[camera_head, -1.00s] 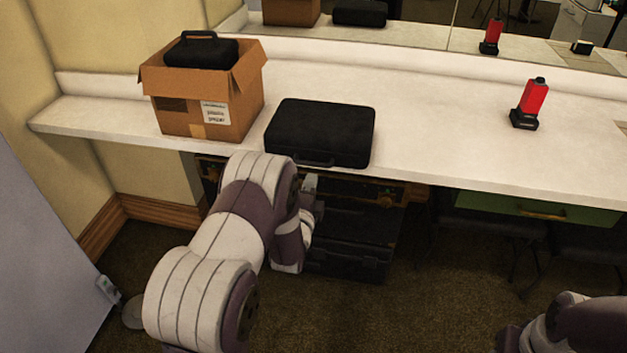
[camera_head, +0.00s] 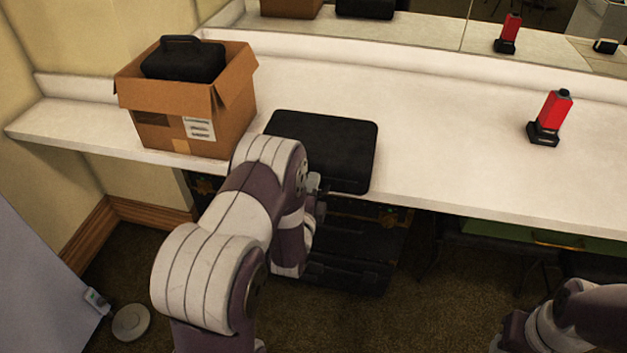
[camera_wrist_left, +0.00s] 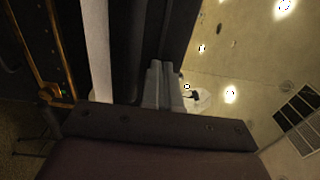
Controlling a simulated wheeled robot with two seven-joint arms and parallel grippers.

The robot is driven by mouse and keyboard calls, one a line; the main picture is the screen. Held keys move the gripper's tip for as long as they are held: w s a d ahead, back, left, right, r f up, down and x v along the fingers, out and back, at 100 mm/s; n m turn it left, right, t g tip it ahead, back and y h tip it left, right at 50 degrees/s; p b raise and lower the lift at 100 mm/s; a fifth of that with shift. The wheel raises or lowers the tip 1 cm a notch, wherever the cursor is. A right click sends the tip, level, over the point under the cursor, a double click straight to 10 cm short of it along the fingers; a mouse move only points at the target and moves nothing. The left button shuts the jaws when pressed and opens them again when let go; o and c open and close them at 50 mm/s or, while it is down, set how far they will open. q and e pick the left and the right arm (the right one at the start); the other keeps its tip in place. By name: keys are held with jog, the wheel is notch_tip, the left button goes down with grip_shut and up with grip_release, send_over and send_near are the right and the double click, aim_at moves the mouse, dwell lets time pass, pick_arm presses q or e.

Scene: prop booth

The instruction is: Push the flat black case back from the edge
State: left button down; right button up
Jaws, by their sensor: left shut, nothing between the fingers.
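The flat black case (camera_head: 335,148) lies flat on the white counter (camera_head: 450,150), its near side close to the front edge. My left gripper (camera_head: 316,183) is at the case's near side, just at the counter's front edge, partly hidden behind my own arm. In the left wrist view the shut fingers (camera_wrist_left: 158,84) point at a dark surface, the case (camera_wrist_left: 170,35), with the pale counter edge beside it. They seem at or very near the case; I cannot tell if they touch. My right arm shows at the lower right, but its gripper is not visible.
A cardboard box (camera_head: 215,110) holding another black case (camera_head: 184,60) stands just left of the flat case. A red and black device (camera_head: 551,118) stands to the right. The counter behind the case is clear up to the mirror. Dark cases sit below the counter.

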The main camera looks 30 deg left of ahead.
aim_at(328, 136)
pick_arm(q)
jog(key=b+x, duration=0.3)
jog(key=x, duration=0.3)
jog(key=b+x, duration=0.3)
jog(key=x, duration=0.3)
jog(key=b+x, duration=0.3)
jog(key=x, duration=0.4)
jog(key=shift+a+f, duration=0.1)
jog(key=shift+f, duration=0.25)
jog(key=b+x, duration=0.1)
jog(key=x, duration=0.3)
jog(key=shift+w+a+r, duration=0.1)
jog(key=shift+w+r, duration=0.1)
jog(key=shift+w, duration=0.1)
jog(key=shift+s+r, duration=0.2)
jog(key=shift+f, duration=0.15)
